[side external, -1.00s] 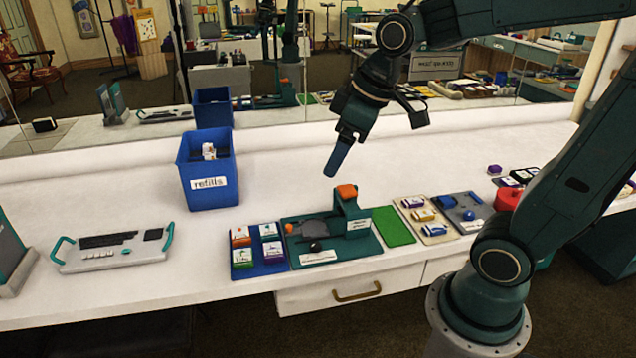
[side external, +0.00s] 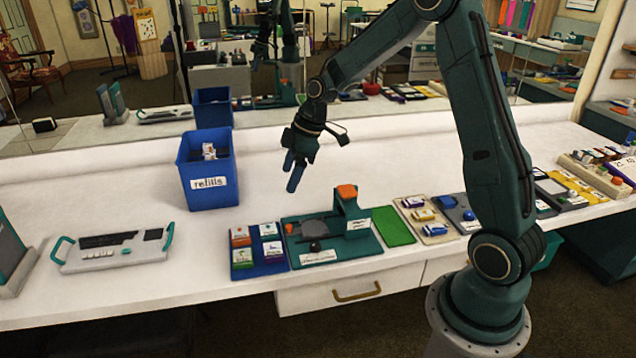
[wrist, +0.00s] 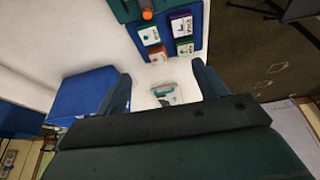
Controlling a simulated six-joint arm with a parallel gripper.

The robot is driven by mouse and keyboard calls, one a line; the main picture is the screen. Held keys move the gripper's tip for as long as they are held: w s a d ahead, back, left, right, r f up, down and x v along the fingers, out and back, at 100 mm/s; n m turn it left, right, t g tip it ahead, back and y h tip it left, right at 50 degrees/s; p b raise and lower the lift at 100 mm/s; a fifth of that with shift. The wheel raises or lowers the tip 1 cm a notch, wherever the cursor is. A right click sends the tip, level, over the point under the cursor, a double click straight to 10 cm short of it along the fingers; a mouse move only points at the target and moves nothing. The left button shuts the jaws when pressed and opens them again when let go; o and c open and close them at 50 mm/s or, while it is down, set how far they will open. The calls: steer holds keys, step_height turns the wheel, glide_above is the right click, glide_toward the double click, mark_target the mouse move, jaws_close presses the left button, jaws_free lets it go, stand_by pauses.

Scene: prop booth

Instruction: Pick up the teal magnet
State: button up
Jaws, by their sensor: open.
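The blue tray (side external: 256,270) holds several small white-faced blocks with coloured edges. The block at its back right, seemingly the teal magnet (side external: 268,230), lies flat among the others. In the wrist view it looks like the teal-edged block (wrist: 149,36) beside the purple-edged one, on the blue tray (wrist: 168,45) near the top. My gripper (side external: 293,178) hangs in the air above and behind the tray, fingers pointing down.
A teal press-like fixture (side external: 352,205) with an orange top is right of the tray. A teal-handled white device (side external: 112,248) lies left. The white counter between them is clear.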

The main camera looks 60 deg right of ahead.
steer(key=shift+n+y, duration=0.4)
steer(key=shift+n, duration=0.1)
steer(key=f, duration=0.1)
steer(key=w+d+f, duration=0.1)
steer(key=f, duration=0.1)
steer(key=w+d+f, duration=0.1)
steer(key=f, duration=0.1)
steer(key=shift+d, duration=0.15)
glide_above(271, 228)
steer(key=s+d, duration=0.2)
steer(key=shift+s+a+f, duration=0.1)
steer(key=shift+a+f, duration=0.05)
steer(key=shift+f, duration=3.8)
steer(key=shift+x, duration=2.6)
steer(key=c, duration=1.1)
steer(key=shift+r, duration=0.15)
